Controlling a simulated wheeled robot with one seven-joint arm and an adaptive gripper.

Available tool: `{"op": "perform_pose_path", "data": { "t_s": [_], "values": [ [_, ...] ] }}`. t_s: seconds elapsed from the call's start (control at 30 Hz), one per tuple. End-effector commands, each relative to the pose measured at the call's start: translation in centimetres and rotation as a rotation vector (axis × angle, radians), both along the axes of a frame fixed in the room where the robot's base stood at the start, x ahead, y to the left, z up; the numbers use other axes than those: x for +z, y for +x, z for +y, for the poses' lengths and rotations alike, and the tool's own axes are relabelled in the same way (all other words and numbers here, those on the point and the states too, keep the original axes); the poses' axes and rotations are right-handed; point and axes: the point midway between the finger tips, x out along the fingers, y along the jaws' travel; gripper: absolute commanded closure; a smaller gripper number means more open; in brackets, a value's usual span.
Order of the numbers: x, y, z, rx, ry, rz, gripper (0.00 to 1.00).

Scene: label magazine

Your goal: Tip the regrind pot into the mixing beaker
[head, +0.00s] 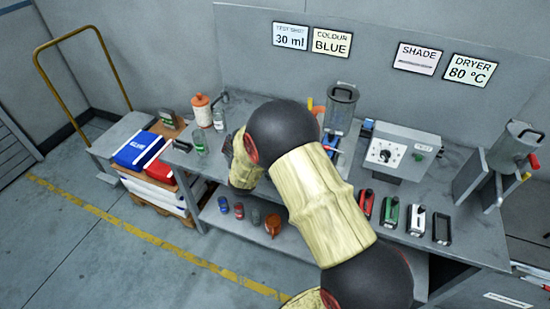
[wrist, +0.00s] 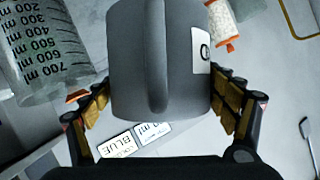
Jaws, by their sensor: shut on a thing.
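My gripper (wrist: 157,98) is shut on the grey regrind pot (wrist: 165,55), with fingers on both sides of it in the wrist view. A vertical ridge or handle runs down the pot's near face, and a white label shows at its right edge. The pot's mouth and contents are hidden. The clear mixing beaker (wrist: 50,50), with black ml marks, is left of the pot in the wrist view and shows upside down. I see no contact between them. In the head view my arm hides the pot and most of my gripper; I cannot pick out the beaker there.
A white container with an orange end (wrist: 222,28) is right of the pot in the wrist view. The bench (head: 465,235) also holds an orange bottle (head: 201,110), a control box (head: 400,150) and several coloured holders. Wall signs (head: 332,42) hang behind.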

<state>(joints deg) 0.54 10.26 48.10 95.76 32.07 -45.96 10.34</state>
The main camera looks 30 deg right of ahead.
Motion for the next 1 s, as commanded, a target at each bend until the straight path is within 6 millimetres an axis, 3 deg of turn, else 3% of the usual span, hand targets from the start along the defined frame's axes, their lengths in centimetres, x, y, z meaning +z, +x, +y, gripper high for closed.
{"op": "perform_pose_path", "data": {
  "t_s": [0.03, 0.2, 0.5, 0.63, 0.8, 1.0],
  "values": [
    [1.0, 0.0, -0.3, -0.002, 0.019, -0.022, 0.6],
    [2.3, -0.5, -1.0, -0.001, 0.088, -0.068, 0.6],
    [3.1, -1.5, -2.4, -0.002, 0.212, -0.152, 0.6],
    [2.0, -1.6, -2.5, 0.001, 0.264, -0.184, 0.6],
    [2.9, -1.6, -2.6, 0.0, 0.279, -0.197, 0.6],
    [2.6, -1.6, -2.7, 0.0, 0.293, -0.205, 0.6]
  ]
}}
